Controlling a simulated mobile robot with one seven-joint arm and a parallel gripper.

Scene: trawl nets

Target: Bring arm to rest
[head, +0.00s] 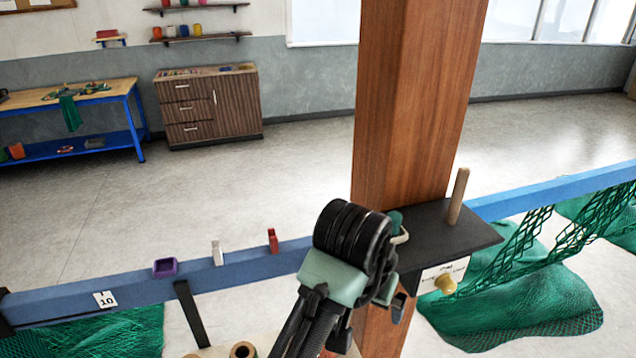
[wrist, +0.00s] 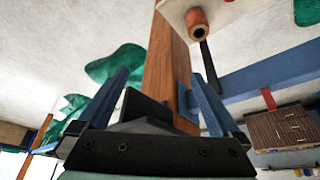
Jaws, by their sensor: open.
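My arm (head: 345,250) reaches up from the bottom of the head view, in front of the wooden post. Its black ringed wrist is level with the small black shelf. My gripper (wrist: 155,100) shows in the wrist view, its two blue fingers spread apart. No held object shows between them; the wooden post (wrist: 168,65) lies beyond. A dark flat shape also shows between the finger bases, and I cannot tell what it is. In the head view the fingers are mostly hidden behind the wrist.
The post (head: 415,100) stands close behind my arm. The black shelf (head: 440,232) bears an upright wooden peg (head: 458,195). A blue rail (head: 215,273) carries a purple holder (head: 165,267) and two clips. Green nets (head: 510,300) hang below. Open floor lies behind.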

